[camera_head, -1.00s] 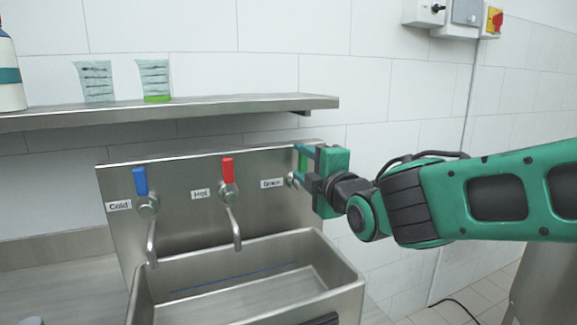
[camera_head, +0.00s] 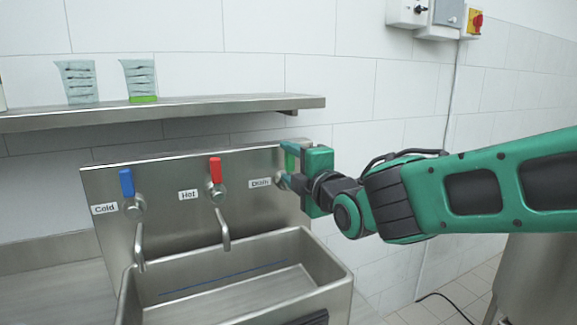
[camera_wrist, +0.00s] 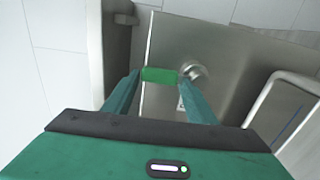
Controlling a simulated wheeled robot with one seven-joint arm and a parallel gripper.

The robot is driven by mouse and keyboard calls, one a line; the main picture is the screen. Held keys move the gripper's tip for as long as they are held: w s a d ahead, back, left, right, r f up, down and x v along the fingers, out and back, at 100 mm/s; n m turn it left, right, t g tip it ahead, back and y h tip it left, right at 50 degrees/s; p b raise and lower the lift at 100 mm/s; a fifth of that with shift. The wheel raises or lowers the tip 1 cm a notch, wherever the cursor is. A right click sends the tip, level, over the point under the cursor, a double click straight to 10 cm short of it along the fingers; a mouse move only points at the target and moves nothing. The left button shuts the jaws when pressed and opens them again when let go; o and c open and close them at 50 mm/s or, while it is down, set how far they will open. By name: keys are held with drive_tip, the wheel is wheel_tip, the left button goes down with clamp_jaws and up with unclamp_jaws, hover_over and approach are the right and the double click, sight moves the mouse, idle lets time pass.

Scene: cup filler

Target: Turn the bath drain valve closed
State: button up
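The drain valve, labelled Drain, has a green handle (camera_head: 291,160) that stands upright at the right end of the steel back panel, partly hidden by my gripper (camera_head: 288,164). In the wrist view the green handle (camera_wrist: 159,74) runs sideways from its round metal base (camera_wrist: 194,73). My gripper (camera_wrist: 160,80) is open, with one finger beyond the handle's free end and the other by the base. The handle lies between the fingertips and is not clamped. Whether a fingertip touches it I cannot tell.
The cold tap has a blue handle (camera_head: 126,182) and the hot tap a red handle (camera_head: 215,169), both upright. The steel sink (camera_head: 340,287) is below. A shelf (camera_head: 220,105) with two cups (camera_head: 139,78) juts out above.

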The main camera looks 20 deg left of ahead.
drive_tip(key=shift+s, duration=0.1)
drive_tip(key=v, duration=1)
drive_tip(key=shift+d, duration=0.3)
drive_tip(key=shift+s, duration=0.1)
